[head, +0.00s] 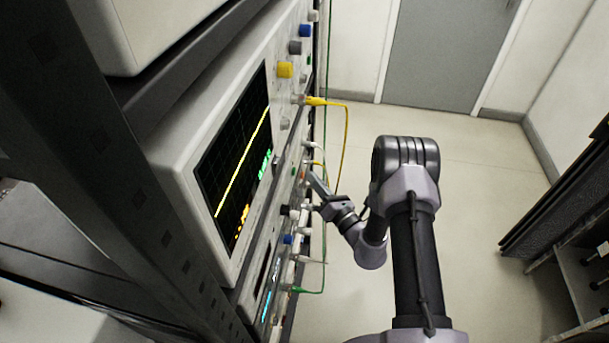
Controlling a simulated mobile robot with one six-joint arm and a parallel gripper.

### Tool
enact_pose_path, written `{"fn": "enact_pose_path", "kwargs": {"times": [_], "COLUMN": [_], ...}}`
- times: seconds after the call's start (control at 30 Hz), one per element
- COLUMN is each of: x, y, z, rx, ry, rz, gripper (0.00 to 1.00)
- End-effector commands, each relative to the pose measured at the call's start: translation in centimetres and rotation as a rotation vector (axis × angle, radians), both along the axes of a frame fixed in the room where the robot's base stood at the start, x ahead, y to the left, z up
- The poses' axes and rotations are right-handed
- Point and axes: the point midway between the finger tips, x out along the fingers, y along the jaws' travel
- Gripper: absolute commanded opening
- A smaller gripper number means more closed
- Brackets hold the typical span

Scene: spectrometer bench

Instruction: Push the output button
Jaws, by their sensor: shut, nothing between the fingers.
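My gripper (314,178) is shut and empty, its tip close to the front panel of the bench instruments. It is near the lower right of the oscilloscope (180,165), whose screen (233,150) shows a yellow trace. A lower instrument with a lit display (266,285) sits beneath it. The panel is seen at a steep angle, with small buttons and connectors by the gripper. I cannot tell which one is the output button, or whether the fingertips touch the panel.
A yellow cable (346,140) loops out from the panel above the gripper. A green cable (323,270) and white plugs lie below it. Coloured knobs, including a yellow one (285,70), stick out above. A dark rack post (100,130) stands left. Open floor (470,170) lies right.

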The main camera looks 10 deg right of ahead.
Motion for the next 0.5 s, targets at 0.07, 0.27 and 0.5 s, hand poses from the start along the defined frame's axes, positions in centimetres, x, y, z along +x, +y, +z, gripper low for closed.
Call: {"fn": "enact_pose_path", "kwargs": {"times": [0.07, 0.27, 0.5], "x": [-0.1, -0.2, -0.9], "y": [-0.5, -0.6, -2.8], "z": [-0.1, 0.0, -0.1], "rx": [0.0, 0.0, 0.0], "ry": [0.0, 0.0, 0.0], "rz": [-0.001, 0.0, -0.004], "gripper": [0.0, 0.0, 0.0]}}
